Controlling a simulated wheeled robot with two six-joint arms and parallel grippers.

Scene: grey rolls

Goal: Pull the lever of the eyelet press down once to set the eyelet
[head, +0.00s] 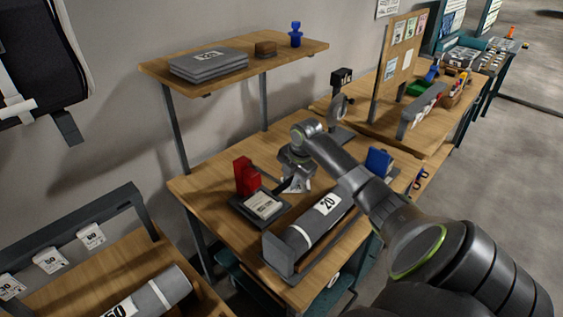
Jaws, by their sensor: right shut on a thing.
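My right gripper (296,183) reaches in from the lower right over the middle of the wooden bench. It points down and is shut on a small white tag (296,187), partly hidden by the fingers. To its left is a red upright block (246,177) beside a dark flat base with a white card (263,205). Behind the gripper, at the bench's far end, stands a dark device with a black head (342,78) and a grey curved body, which looks like the eyelet press. My arm covers part of its surroundings, and its lever is not clear. My left gripper is not in view.
A grey roll marked 20 (325,205) lies in a holder at the bench's front. A blue block (379,161) stands to the right. A shelf (290,60) with grey sheets (208,64) overhangs the back. Another roll (150,298) lies at lower left.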

